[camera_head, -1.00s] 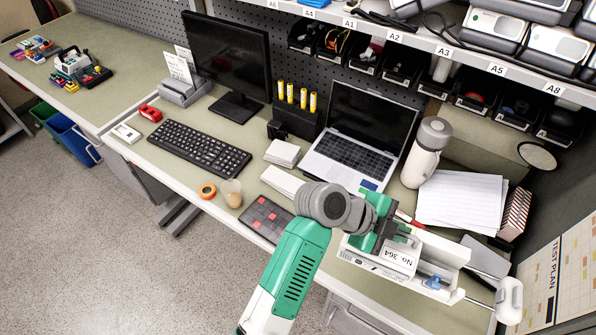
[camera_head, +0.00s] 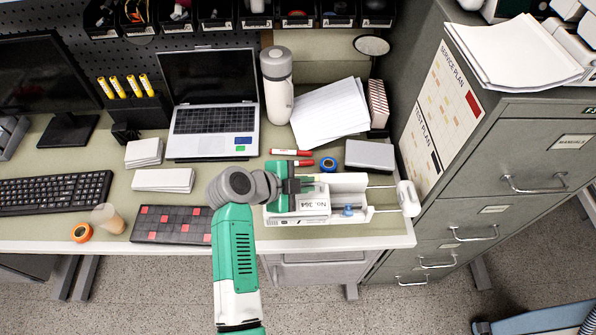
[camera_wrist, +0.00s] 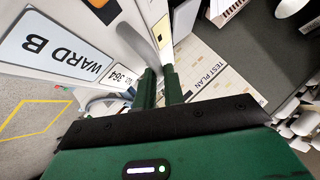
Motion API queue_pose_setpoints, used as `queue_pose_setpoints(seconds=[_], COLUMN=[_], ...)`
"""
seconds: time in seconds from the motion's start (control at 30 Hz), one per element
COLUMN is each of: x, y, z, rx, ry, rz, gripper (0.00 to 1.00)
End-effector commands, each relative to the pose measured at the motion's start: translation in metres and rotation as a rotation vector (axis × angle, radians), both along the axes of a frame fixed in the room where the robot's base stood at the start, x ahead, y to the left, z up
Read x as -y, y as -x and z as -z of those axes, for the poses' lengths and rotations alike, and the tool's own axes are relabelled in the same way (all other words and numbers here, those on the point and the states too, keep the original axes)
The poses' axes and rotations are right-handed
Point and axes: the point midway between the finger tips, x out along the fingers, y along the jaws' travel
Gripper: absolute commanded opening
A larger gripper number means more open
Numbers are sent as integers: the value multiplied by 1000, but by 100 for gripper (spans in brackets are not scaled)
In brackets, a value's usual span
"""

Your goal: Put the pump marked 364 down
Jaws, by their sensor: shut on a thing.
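The pump marked 364 (camera_head: 345,206) is a long white syringe pump with a "No. 364" label, a blue knob and a pusher rod ending in a white handle at the right. In the head view it is at the right front part of the desk (camera_head: 375,238). My gripper (camera_head: 308,184) is shut on its left part from above. I cannot tell whether its underside touches the desk. In the wrist view my green fingers (camera_wrist: 160,86) are close together beside the "364" label (camera_wrist: 123,76); what lies between them is mostly hidden.
Behind the pump are red markers (camera_head: 290,152), a blue tape roll (camera_head: 328,164) and a grey box (camera_head: 370,155). A black-and-red mat (camera_head: 170,224) lies left. A grey filing cabinet (camera_head: 500,150) stands right of the desk. The wrist view shows a "WARD B" label (camera_wrist: 60,45).

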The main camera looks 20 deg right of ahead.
Motion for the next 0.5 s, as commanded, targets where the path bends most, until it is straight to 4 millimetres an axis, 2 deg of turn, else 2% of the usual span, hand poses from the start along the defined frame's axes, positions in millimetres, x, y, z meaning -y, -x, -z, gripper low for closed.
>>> queue_pose_setpoints(seconds=[0.1,0.3,0.5], x=[0,0,0], y=[-1,-1,-1], z=[10,14,44], rx=[3,4,2], ry=[3,3,3], rz=[0,-1,-2], gripper=[0,0,0])
